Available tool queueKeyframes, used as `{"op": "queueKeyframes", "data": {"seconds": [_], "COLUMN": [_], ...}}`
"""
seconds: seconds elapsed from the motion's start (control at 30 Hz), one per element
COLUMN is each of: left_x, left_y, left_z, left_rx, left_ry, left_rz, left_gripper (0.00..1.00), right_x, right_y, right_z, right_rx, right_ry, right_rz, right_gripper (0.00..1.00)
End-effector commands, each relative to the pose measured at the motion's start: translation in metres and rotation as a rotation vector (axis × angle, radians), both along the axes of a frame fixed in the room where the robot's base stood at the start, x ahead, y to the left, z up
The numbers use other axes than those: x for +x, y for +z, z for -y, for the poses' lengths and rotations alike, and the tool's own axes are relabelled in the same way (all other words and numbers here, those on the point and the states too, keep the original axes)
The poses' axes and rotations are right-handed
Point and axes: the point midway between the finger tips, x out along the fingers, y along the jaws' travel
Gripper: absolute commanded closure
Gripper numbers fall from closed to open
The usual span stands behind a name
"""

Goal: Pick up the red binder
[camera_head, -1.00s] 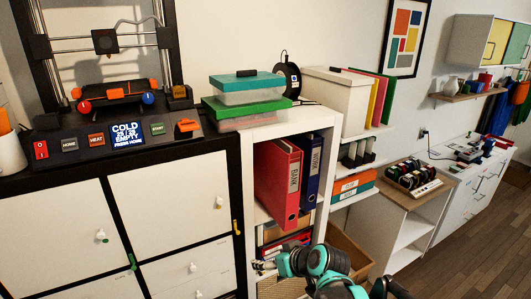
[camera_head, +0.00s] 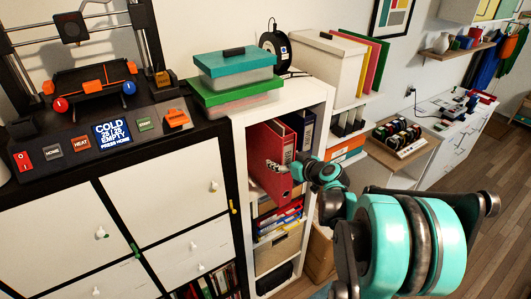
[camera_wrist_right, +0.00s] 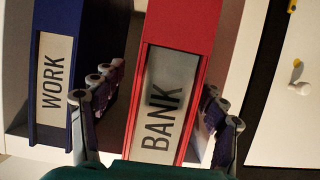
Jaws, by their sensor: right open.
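The red binder (camera_head: 266,146) stands upright in the white shelf's upper compartment. In the right wrist view its red spine (camera_wrist_right: 182,35) carries a label reading BANK. My right gripper (camera_head: 284,168) is at the front of the binder. In the right wrist view its open fingers (camera_wrist_right: 158,108) lie on either side of the spine, one in the gap beside the blue binder (camera_wrist_right: 95,60). I cannot tell whether they touch the red binder. The blue binder, labelled WORK, also stands at the right in the head view (camera_head: 303,125). My left gripper is not in view.
The white shelf (camera_head: 240,205) has boxes and flat items below the binders. Lidded boxes (camera_head: 235,78) and a black spool (camera_head: 281,50) sit on top. A printer (camera_head: 100,90) stands on the cabinet at left. Open floor (camera_head: 490,180) lies to the right.

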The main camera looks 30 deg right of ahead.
Motion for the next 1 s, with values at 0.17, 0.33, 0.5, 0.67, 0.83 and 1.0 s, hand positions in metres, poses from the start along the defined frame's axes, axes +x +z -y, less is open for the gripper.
{"op": "queueKeyframes", "data": {"seconds": [0.17, 0.33, 0.5, 0.67, 0.83, 1.0], "left_x": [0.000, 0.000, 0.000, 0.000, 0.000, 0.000], "left_y": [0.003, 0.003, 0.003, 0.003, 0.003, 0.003], "left_z": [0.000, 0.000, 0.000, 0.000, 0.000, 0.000], "left_rx": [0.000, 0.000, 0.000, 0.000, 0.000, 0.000], "left_ry": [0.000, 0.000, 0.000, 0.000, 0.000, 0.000], "left_rz": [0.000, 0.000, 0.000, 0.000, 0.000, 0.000], "left_gripper": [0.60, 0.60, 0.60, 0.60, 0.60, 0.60], "right_x": [0.028, 0.038, 0.038, 0.038, 0.038, 0.038], "right_y": [-0.007, -0.012, -0.012, -0.012, -0.012, -0.011], "right_z": [-0.005, -0.005, -0.005, -0.005, -0.005, -0.005], "right_rx": [0.000, -0.001, -0.001, -0.001, -0.001, 0.001], "right_ry": [0.003, 0.000, 0.000, 0.000, 0.001, 0.000], "right_rz": [0.000, 0.000, 0.000, 0.000, -0.001, 0.001], "right_gripper": [0.28, 0.28, 0.28, 0.65, 1.00, 1.00]}}
